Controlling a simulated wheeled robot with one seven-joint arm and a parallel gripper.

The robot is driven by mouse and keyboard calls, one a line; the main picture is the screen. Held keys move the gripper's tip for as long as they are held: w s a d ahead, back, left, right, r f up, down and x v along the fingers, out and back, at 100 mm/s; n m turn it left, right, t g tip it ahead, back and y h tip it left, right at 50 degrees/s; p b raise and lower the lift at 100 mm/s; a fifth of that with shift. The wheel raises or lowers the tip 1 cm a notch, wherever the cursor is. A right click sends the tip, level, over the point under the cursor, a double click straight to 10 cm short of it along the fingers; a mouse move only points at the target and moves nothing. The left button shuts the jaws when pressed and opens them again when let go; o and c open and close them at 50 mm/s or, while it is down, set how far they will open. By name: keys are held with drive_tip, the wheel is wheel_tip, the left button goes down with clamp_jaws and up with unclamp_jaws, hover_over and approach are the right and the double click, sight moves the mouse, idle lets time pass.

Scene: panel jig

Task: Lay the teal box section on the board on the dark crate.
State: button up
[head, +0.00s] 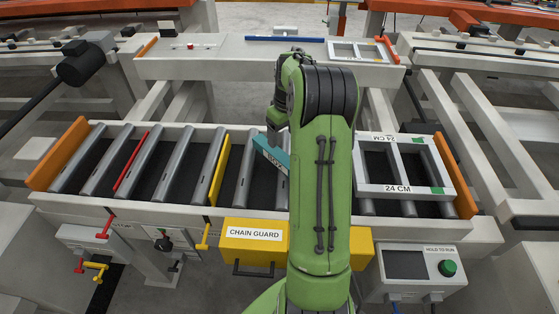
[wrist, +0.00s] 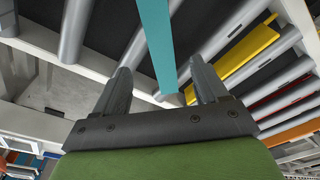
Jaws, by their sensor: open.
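The teal box section (head: 271,153) lies tilted across the grey rollers, just left of my green arm in the head view. Part of its lettering shows, and its right end is close to or behind my arm. In the wrist view the teal box section (wrist: 156,40) runs down from the top edge to the space between my fingers. My gripper (wrist: 160,84) is open, with one finger to each side of the bar's line. I cannot tell how far the bar is from the fingers. In the head view my arm hides most of the gripper. I make out no board on a dark crate.
Beside the bar is a yellow strip (head: 220,170), and a red one (head: 131,162) is further left. A white frame marked 24 CM (head: 398,189) lies on the right rollers. A yellow chain guard (head: 254,243) and control box (head: 420,268) are in front.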

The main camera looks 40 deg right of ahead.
sight(280, 155)
drive_tip(key=f+b, duration=0.1)
drive_tip(key=f, duration=0.2)
drive_tip(key=w+f, duration=0.1)
drive_tip(key=f, duration=0.3)
drive_tip(key=f+b, duration=0.1)
drive_tip(key=f, duration=0.2)
drive_tip(key=shift+w+f+b, duration=0.15)
drive_tip(key=shift+f+b, duration=0.2)
drive_tip(key=shift+r, duration=0.15)
drive_tip(key=shift+c, duration=0.3)
